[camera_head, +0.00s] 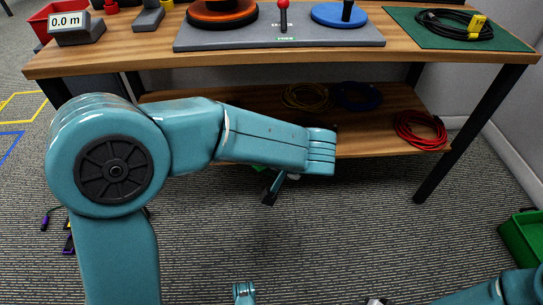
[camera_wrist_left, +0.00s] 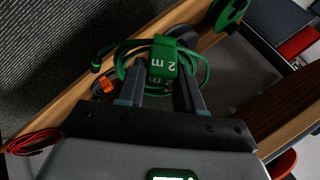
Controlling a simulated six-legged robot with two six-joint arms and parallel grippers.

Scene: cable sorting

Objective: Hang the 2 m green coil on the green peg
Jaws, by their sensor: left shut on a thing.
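The 2 m green coil (camera_wrist_left: 203,72) is in the left wrist view, with a green tag (camera_wrist_left: 163,60) marked "2 m". My left gripper (camera_wrist_left: 160,92) is shut on the coil at the tag, its fingers on either side. In the head view my left gripper (camera_head: 272,188) is low in front of the lower shelf; only a sliver of green (camera_head: 258,167) shows behind my arm. A round green part (camera_wrist_left: 231,14) stands beyond the coil in the wrist view; I cannot tell if it is the green peg. My right arm (camera_head: 490,292) is at the lower right; its jaws are not clear.
The lower shelf (camera_head: 385,103) carries yellow (camera_head: 305,97), blue (camera_head: 358,96) and red (camera_head: 420,128) coils. The table above (camera_head: 130,55) holds a scale (camera_head: 76,28), a grey board (camera_head: 200,40) and a black cable (camera_head: 450,24) on a green mat. An orange connector (camera_wrist_left: 103,87) is beside the green coil.

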